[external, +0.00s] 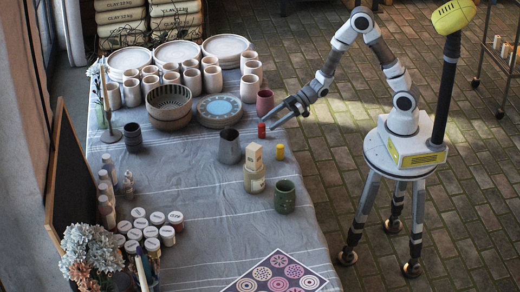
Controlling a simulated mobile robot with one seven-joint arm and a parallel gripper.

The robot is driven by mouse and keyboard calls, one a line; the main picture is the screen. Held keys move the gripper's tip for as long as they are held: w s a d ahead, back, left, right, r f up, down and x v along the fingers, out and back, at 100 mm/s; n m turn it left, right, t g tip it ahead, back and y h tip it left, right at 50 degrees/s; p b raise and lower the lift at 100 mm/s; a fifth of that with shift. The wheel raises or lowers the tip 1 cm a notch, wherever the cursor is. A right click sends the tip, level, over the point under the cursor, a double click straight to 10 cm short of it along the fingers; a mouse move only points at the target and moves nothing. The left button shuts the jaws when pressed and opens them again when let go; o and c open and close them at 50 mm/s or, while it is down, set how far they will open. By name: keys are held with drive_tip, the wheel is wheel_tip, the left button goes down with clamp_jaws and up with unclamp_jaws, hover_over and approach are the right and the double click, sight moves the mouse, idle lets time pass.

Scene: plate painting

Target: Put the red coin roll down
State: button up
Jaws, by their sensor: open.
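The red coin roll (261,131) stands upright on the cloth-covered table (190,182), near the table's right edge. My gripper (269,121) is open, its fingers reaching in from the right, just above and beside the roll. From this view I cannot tell whether a fingertip touches the roll. The roll looks free of the jaws, with its base on the cloth.
A yellow roll (280,152), a wooden block on a pale jar (254,172), a grey cup (230,147) and a green cup (285,196) stand nearby. A dark red cup (264,102) is behind my gripper. Bowls and many cups crowd the back.

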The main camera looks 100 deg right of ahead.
drive_tip(key=shift+p+v, duration=0.4)
drive_tip(key=shift+v, duration=1.75)
drive_tip(key=shift+w+r, duration=0.1)
drive_tip(key=shift+r, duration=0.15)
drive_tip(key=s+a+r+g+h, duration=0.25)
drive_tip(key=s+r+h, duration=0.35)
drive_tip(key=r, duration=0.5)
drive_tip(key=s+a+r+m+g+y, duration=0.1)
drive_tip(key=s+a+r+m+g, duration=0.15)
drive_tip(key=s, duration=0.75)
drive_tip(key=s+a+r+m+g+y, duration=0.1)
drive_tip(key=s+a+r+g, duration=0.15)
drive_tip(key=s, duration=0.75)
wheel_tip(320, 180, up, 18)
drive_tip(key=p, duration=1.9)
